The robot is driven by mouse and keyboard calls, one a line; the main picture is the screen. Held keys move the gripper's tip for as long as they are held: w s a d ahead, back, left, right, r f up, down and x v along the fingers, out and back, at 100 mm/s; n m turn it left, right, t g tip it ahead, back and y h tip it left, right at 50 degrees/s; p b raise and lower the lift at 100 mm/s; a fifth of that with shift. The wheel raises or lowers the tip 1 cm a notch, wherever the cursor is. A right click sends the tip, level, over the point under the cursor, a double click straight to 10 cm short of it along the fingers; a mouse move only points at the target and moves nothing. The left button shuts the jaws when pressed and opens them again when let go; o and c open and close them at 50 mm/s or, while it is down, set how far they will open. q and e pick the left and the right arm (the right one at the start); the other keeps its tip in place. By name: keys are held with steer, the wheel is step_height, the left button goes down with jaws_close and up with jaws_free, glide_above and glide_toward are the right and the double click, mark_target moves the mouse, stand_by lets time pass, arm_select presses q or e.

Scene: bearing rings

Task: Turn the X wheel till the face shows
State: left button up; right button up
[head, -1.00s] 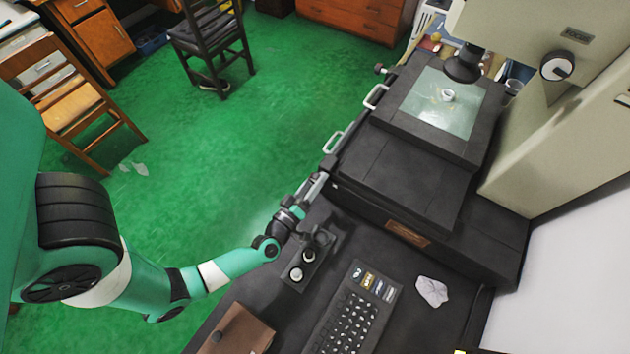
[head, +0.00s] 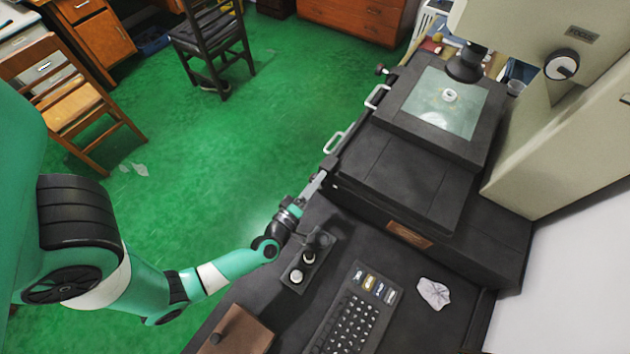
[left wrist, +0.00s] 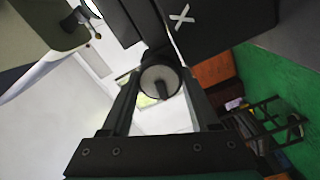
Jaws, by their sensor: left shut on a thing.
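The X wheel (left wrist: 160,81) is a pale round knob with a dark bar across it, between my left fingers in the left wrist view. My left gripper (head: 319,180) is shut on it at the front left edge of the dark machine. The wheel itself is hidden or too small to make out in the head view. A small white ring (head: 449,95) lies on the glass stage (head: 428,112), close to the dark lens (head: 466,66). My right gripper is not in view.
Below my left gripper are a small control box (head: 305,262) with knobs and a keyboard (head: 352,318). A crumpled white cloth (head: 433,293) lies to the right.

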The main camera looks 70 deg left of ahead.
arm_select(q)
steer(key=o, duration=1.4)
steer(key=shift+c, duration=0.2)
steer(key=shift+d, duration=0.1)
steer(key=p+v, duration=0.2)
steer(key=v, duration=0.9)
steer(key=shift+s+p, duration=0.25)
steer(key=shift+p, duration=0.05)
steer(key=shift+d, duration=0.15)
